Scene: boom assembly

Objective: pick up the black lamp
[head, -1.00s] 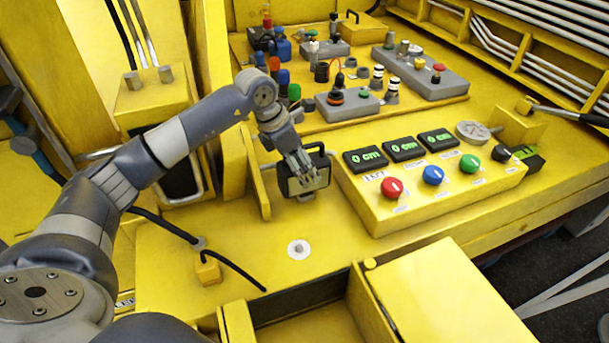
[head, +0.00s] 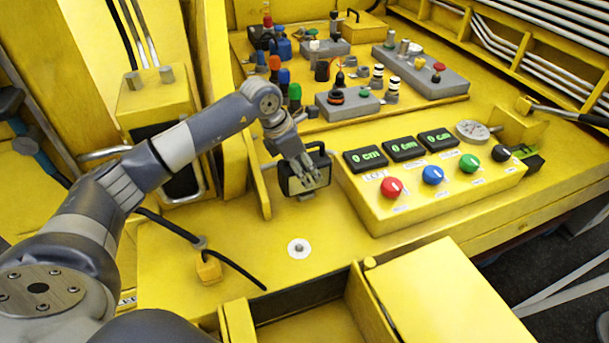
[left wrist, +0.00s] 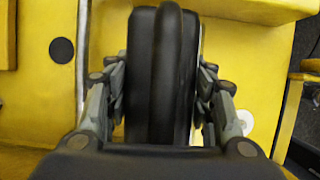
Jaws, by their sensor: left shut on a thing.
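The black lamp (head: 291,186) is a boxy black item with a pale front face and a handle on top. In the head view it stands upright on the yellow bench, left of the control box. My left gripper (head: 309,175) is at the lamp, its fingers partly covering the lamp's face. In the left wrist view the lamp (left wrist: 162,75) fills the middle, and my left gripper (left wrist: 162,105) has one finger on each side of it, shut on it. Whether the lamp's base touches the bench is hard to tell. My right gripper is not in view.
A yellow control box (head: 440,195) with displays and coloured knobs stands close right of the lamp. A yellow upright plate (head: 261,187) is close on its left. A panel of switches (head: 350,110) lies behind. A white disc (head: 299,248) and black cable (head: 235,268) are in front.

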